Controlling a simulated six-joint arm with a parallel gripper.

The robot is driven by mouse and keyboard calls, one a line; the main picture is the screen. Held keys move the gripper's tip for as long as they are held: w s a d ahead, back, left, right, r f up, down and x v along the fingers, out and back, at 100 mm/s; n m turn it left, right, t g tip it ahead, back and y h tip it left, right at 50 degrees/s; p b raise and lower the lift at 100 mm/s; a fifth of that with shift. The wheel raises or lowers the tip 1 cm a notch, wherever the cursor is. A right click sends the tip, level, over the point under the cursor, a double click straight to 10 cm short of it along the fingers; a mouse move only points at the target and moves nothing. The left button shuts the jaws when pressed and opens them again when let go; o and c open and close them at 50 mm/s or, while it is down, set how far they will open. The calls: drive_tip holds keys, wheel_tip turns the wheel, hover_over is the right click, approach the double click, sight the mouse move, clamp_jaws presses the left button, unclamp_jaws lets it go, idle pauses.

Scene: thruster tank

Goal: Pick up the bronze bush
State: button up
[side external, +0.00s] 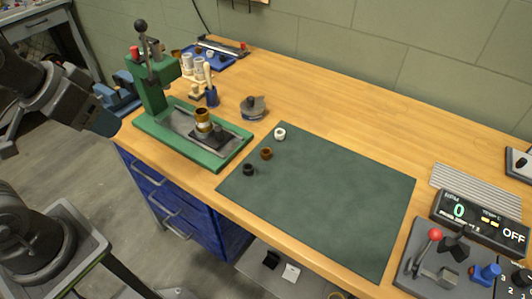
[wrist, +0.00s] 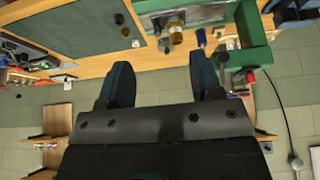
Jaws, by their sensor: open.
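The bronze bush (side external: 266,153) is a small brown ring on the dark green mat (side external: 330,195), near its left edge. A white ring (side external: 280,134) lies behind it and a black ring (side external: 248,169) in front, each apart from it. In the wrist view a small brown ring, apparently the bush (wrist: 125,31), shows near the mat's edge beyond my fingers. My gripper (wrist: 160,68) is open, with nothing between its two blue fingers. In the side view my gripper (side external: 104,121) is at the left, in the air, well away from the bush.
A green press (side external: 153,90) with a brass-coloured cylinder (side external: 203,120) on its bed stands between my gripper and the mat. A grey round fixture (side external: 253,107) stands behind the mat. A control box (side external: 480,222) and a lever panel (side external: 430,255) are at the right. Most of the mat is clear.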

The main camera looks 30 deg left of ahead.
drive_tip(key=n+g+y, duration=0.1)
drive_tip(key=n+g, duration=0.4)
drive_tip(key=n, duration=0.8)
hover_over(266, 149)
drive_tip(key=s+d, duration=0.2)
wheel_tip(266, 149, down, 10)
drive_tip(key=shift+n, duration=0.3)
drive_tip(key=f, duration=0.4)
drive_tip(key=a+f, duration=0.1)
drive_tip(key=f, duration=0.3)
drive_tip(key=w+f, duration=0.1)
drive_tip(key=f, duration=0.4)
drive_tip(key=shift+a, duration=0.2)
drive_tip(key=shift+c, duration=0.3)
drive_tip(key=shift+w, duration=0.1)
drive_tip(key=c, duration=0.9)
